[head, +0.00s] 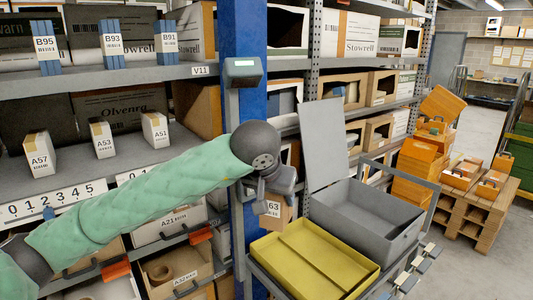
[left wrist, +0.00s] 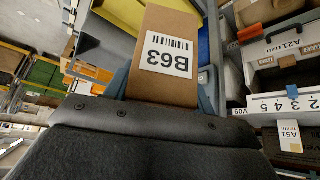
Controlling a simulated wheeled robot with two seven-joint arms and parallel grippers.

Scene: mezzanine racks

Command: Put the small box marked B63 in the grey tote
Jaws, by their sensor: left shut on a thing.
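The small cardboard box marked B63 (left wrist: 165,52) fills the middle of the left wrist view, its label upside down. In the head view the box (head: 273,214) hangs below my left gripper (head: 272,195), partly hidden by it. The grey tote (head: 352,232) stands to the right of the box, behind the yellow tray, open and empty where I can see inside. My right gripper is not in view.
A grey upright panel (head: 323,140) stands behind the tote. The blue rack post (head: 245,110) and shelves with small boxes A57 (head: 39,155), A53 (head: 102,140) and A51 (head: 155,131) are at left.

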